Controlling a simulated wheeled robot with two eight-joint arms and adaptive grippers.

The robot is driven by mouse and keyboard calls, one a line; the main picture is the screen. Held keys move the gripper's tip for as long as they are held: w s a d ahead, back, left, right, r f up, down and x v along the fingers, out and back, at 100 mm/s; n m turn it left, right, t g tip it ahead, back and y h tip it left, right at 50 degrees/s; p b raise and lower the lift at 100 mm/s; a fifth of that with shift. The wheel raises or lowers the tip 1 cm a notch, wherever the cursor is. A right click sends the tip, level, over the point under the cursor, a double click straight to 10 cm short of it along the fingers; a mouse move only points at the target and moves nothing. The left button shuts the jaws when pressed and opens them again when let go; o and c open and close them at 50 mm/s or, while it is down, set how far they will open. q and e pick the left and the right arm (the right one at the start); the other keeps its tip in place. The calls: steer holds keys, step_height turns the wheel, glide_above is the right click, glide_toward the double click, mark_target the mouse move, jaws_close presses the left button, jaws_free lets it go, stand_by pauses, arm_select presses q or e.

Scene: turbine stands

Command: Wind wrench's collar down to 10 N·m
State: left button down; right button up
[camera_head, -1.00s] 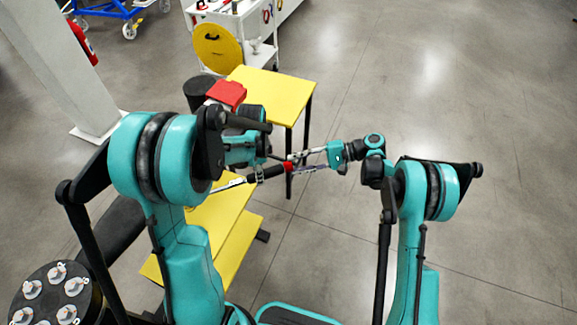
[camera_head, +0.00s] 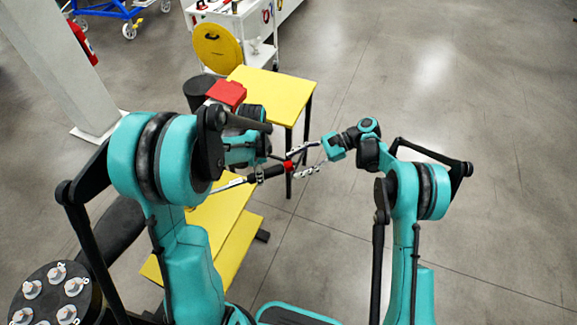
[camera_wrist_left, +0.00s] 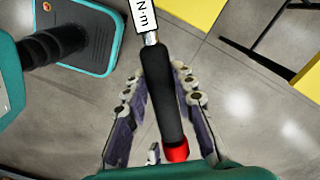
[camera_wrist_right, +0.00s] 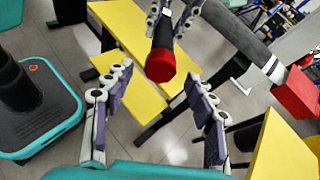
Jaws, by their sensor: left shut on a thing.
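The wrench has a black grip (camera_wrist_left: 160,85) and a red collar (camera_wrist_left: 175,151) at its end; a white plate marked "N·m" (camera_wrist_left: 144,14) shows above the grip, its number out of frame. My left gripper (camera_wrist_left: 160,84) is shut on the black grip, which lies between its fingers. In the head view, the wrench's black grip (camera_head: 270,173) points its red collar (camera_head: 288,166) toward my right gripper (camera_head: 296,164). In the right wrist view, my right gripper (camera_wrist_right: 157,78) is open, with the red collar (camera_wrist_right: 160,65) between its fingertips and visible gaps on both sides.
A yellow table (camera_head: 272,92) stands behind the grippers, with a red box (camera_head: 227,93) near it. A yellow stepped stand (camera_head: 205,228) lies below my left arm. A round black holder with several bolts (camera_head: 55,297) is at lower left. The floor at right is clear.

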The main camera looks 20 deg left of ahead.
steer(key=shift+o, duration=0.8)
steer(key=shift+d+r, duration=0.1)
steer(key=w+d, duration=0.1)
steer(key=d, duration=0.1)
steer(key=w+d, duration=0.1)
steer(key=d, duration=0.1)
steer(key=shift+w+r, duration=0.35)
steer(key=shift+r, duration=0.05)
steer(key=shift+c, duration=0.3)
